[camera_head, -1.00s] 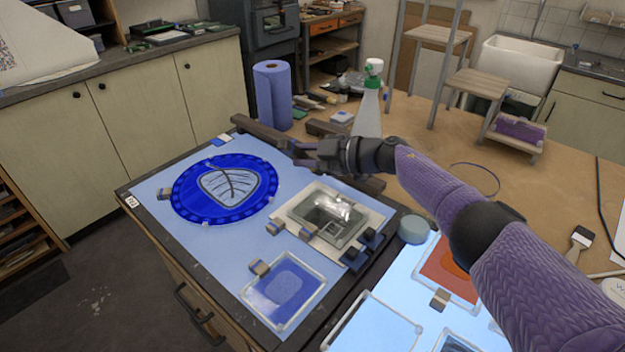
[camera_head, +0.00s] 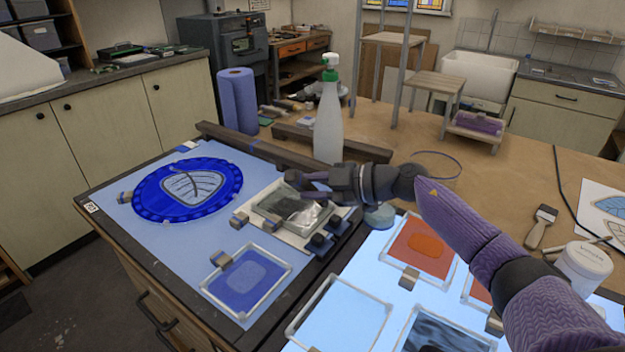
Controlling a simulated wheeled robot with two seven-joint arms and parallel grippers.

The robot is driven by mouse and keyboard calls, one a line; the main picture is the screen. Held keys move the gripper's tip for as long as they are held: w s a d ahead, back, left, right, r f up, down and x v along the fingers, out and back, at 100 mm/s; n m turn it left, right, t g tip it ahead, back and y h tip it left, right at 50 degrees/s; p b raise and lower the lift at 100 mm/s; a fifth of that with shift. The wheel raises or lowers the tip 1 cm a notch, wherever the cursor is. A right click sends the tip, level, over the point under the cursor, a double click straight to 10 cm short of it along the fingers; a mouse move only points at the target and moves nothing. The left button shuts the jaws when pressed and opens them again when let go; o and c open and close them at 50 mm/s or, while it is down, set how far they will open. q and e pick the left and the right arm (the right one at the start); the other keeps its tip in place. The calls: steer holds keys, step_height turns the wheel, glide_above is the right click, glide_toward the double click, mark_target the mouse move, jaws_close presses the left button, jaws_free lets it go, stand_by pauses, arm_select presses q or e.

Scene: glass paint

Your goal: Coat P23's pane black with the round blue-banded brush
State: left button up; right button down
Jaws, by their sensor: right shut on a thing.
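My right gripper (camera_head: 296,181) reaches in from the right and hangs over the framed dark glass pane (camera_head: 285,207). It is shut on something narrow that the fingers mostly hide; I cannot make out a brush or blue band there. Other framed panes are a blue one (camera_head: 246,279) at front left, a pale empty-looking one (camera_head: 341,313), an orange one (camera_head: 424,245) and a dark streaked one (camera_head: 443,334). No P23 label is readable, so I cannot tell which pane is P23. My left gripper is not in view.
A round blue glass plate with a leaf drawing (camera_head: 188,189) lies at left. Dark wooden bars (camera_head: 345,148) run behind it, near a spray bottle (camera_head: 328,118) and a blue paper roll (camera_head: 239,102). A flat brush (camera_head: 541,226) and a white jar (camera_head: 583,266) lie at right.

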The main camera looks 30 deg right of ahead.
arm_select(q)
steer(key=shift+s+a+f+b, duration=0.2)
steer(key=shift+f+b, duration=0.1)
steer(key=shift+b, duration=0.6)
arm_select(e)
steer(key=w+a, duration=0.8)
steer(key=w, duration=0.1)
steer(key=shift+w+r, duration=0.35)
steer(key=shift+w, duration=0.05)
steer(key=shift+a, duration=0.1)
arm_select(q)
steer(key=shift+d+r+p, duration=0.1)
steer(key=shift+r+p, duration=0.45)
arm_select(e)
steer(key=shift+f, duration=0.25)
steer(key=shift+f, duration=0.25)
